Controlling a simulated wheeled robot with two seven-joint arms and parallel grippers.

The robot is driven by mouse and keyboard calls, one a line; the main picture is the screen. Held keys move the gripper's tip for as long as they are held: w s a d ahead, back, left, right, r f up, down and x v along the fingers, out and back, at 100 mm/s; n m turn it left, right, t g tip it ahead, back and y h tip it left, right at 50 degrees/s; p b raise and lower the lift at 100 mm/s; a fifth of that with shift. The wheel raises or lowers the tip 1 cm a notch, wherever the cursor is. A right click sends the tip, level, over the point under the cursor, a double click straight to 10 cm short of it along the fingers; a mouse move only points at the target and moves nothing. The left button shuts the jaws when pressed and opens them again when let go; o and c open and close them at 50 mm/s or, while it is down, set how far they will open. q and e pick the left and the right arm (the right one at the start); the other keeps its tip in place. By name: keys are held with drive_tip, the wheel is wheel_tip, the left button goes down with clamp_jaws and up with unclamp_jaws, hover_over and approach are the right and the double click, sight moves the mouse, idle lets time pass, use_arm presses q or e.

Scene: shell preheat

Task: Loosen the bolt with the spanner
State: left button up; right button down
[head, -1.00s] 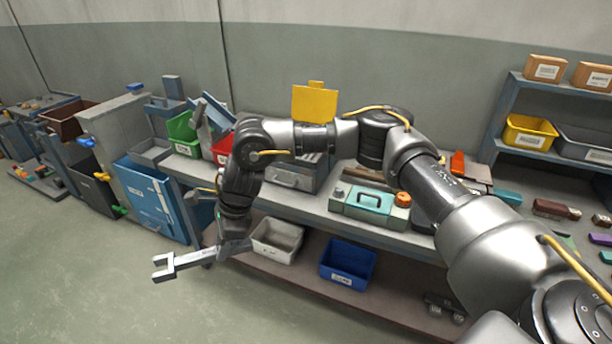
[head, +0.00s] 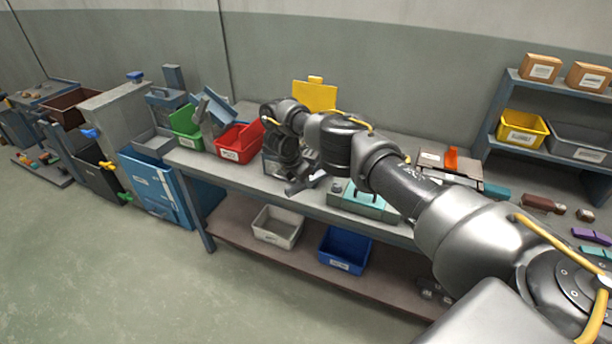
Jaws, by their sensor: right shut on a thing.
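My right arm reaches in from the right, over the workbench (head: 240,178). My right gripper (head: 299,184) points down near the bench top, left of the teal toolbox (head: 366,204). It is shut on the spanner, a grey open-ended tool that showed clearly a second ago. Now the spanner is hard to tell apart from the dark gripper. I cannot make out the bolt, nor whether the spanner touches anything. My left gripper is out of view.
Red (head: 238,143) and green (head: 187,126) bins stand on the bench left of my arm. A yellow panel (head: 314,96) stands behind it. White (head: 278,226) and blue (head: 345,249) bins sit on the lower shelf. Floor (head: 130,270) at the left front is clear.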

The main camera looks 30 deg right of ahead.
drive_tip(key=shift+s+d+m, duration=0.15)
drive_tip(key=shift+d+m, duration=0.25)
wheel_tip(320, 180, down, 8)
drive_tip(key=b, duration=0.8)
drive_tip(key=s+d+n+t+y+b, duration=0.3)
drive_tip(key=s+d+n+b, duration=0.2)
drive_tip(key=s+d+n, duration=0.6)
drive_tip(key=shift+s+d+n+t+y, duration=0.25)
drive_tip(key=shift+s+n, duration=0.55)
drive_tip(key=shift+n, duration=1)
